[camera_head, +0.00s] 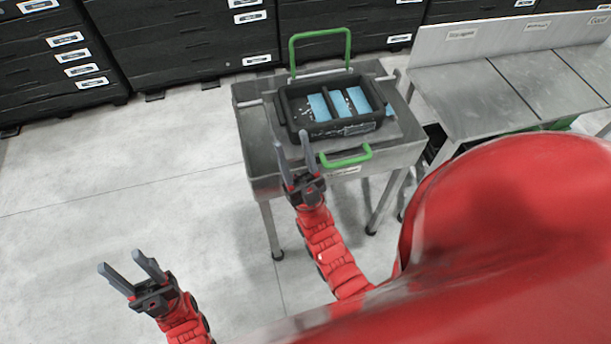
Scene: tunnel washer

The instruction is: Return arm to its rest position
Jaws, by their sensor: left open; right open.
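My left gripper (134,273) is at the lower left. Its two fingers are spread apart, nothing is between them, and only bare floor lies beneath it. My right gripper (293,153) is near the front left of the metal cart, with its fingers open and empty. In the picture it overlaps the cart's front edge and lies left of the front green handle (346,158). I cannot tell whether it touches the cart.
The metal cart (259,146) holds a black tray (335,131) with blue and white items inside. A taller green handle (320,51) stands behind the tray. A grey metal table (535,92) is at the right. Black drawer cabinets (180,38) line the back. Floor at left is clear.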

